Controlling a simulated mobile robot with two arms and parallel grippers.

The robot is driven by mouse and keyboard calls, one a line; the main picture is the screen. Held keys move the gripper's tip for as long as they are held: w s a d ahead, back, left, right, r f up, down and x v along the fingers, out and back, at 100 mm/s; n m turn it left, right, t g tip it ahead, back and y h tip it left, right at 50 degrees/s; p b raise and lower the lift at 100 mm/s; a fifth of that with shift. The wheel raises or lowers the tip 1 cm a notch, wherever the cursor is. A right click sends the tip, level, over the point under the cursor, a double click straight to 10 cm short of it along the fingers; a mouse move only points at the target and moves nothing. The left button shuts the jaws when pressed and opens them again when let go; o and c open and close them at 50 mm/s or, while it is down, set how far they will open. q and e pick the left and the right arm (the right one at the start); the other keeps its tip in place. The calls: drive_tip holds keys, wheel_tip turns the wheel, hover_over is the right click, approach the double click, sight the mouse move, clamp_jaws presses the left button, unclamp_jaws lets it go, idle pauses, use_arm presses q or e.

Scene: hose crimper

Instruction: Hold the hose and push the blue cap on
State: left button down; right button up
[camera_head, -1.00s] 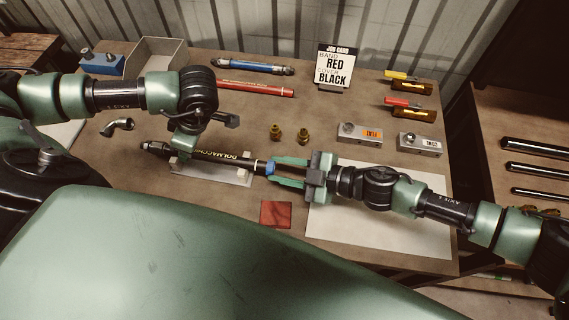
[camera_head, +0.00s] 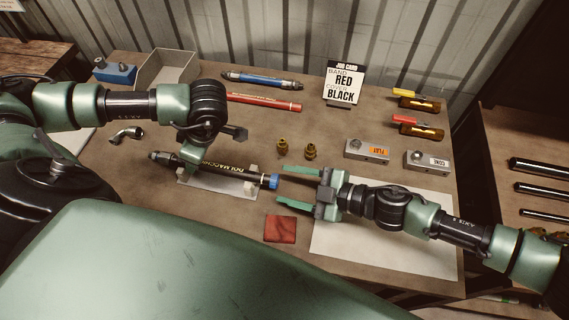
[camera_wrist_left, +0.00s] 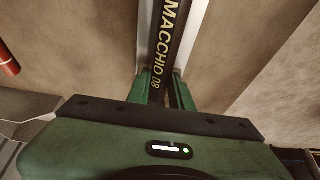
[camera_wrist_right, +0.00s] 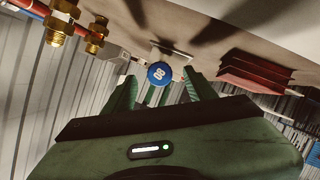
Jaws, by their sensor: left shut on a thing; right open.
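A black hose with yellow lettering (camera_head: 222,168) lies in a light cradle (camera_head: 215,187) on the bench. My left gripper (camera_wrist_left: 166,85) is shut on the hose, which also shows in the left wrist view (camera_wrist_left: 168,45); in the head view its fingers are mostly hidden behind the arm. The blue cap (camera_head: 274,182) sits at the hose's right end; how far on it is I cannot tell. In the right wrist view the cap's round blue face (camera_wrist_right: 159,73) shows between the fingers. My right gripper (camera_head: 280,186) is open around the space just right of the cap, apparently not touching it.
A red cloth or pad (camera_head: 280,229) lies in front of the cap. Two brass fittings (camera_head: 296,149) stand behind it. A white sheet (camera_head: 375,245) lies under my right arm. The job card (camera_head: 343,84) and grey blocks (camera_head: 367,151) stand farther back.

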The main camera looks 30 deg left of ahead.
drive_tip(key=v, duration=1)
drive_tip(key=shift+d+r, duration=0.1)
use_arm(q)
drive_tip(key=c, duration=1.2)
unclamp_jaws()
drive_tip(key=shift+o, duration=0.2)
drive_tip(key=v, duration=1.2)
